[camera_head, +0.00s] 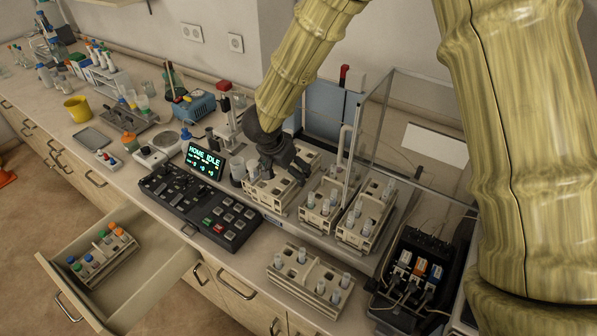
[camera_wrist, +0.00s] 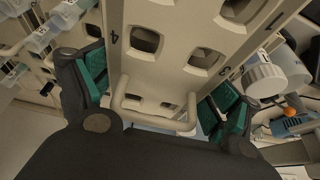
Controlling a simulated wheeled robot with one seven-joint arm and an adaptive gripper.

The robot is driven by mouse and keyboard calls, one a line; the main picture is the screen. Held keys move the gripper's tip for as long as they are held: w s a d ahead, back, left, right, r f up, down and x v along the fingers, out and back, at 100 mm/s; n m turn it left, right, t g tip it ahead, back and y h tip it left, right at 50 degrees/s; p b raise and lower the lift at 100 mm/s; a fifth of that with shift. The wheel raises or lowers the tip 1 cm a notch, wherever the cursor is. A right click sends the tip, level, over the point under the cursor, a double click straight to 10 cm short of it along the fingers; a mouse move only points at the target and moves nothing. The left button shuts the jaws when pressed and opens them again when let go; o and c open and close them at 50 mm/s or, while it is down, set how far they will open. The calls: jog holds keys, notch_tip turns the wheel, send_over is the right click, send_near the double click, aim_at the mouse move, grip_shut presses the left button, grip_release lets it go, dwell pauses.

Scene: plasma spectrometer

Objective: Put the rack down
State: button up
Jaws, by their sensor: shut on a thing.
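My gripper (camera_head: 284,170) is shut on a beige rack (camera_head: 266,194) at the left end of the sampler's row of racks. In the wrist view the fingers of my gripper (camera_wrist: 155,98) grip either side of the rack's end, around its looped handle (camera_wrist: 153,121). The held rack (camera_wrist: 166,70) has square openings and moulded numbers there. The openings I see in the wrist view look empty. My gripper hides part of the rack in the head view. I cannot tell whether its underside touches the sampler's base.
Two vial racks (camera_head: 322,208) (camera_head: 367,217) stand close to its right, beside a clear enclosure (camera_head: 420,135). Another vial rack (camera_head: 310,281) sits on the front bench. A keypad (camera_head: 200,207) and a lit display (camera_head: 204,160) are at the left. An open drawer (camera_head: 150,262) holds a capped-vial rack.

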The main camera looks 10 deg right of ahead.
jog(key=w+d, duration=0.2)
jog(key=w+d+b, duration=0.1)
jog(key=w+d, duration=0.1)
jog(key=shift+w+f, duration=0.1)
jog(key=shift+f, duration=0.25)
jog(key=shift+f+b, duration=0.1)
jog(key=shift+b, duration=0.25)
notch_tip(320, 180, down, 3)
jog(key=b, duration=0.4)
jog(key=shift+f, duration=0.65)
jog(key=o, duration=1.1)
jog(key=shift+c, duration=0.2)
jog(key=shift+r, duration=0.1)
jog(key=shift+r, duration=0.55)
jog(key=p+v, duration=1.1)
jog(key=v, duration=0.1)
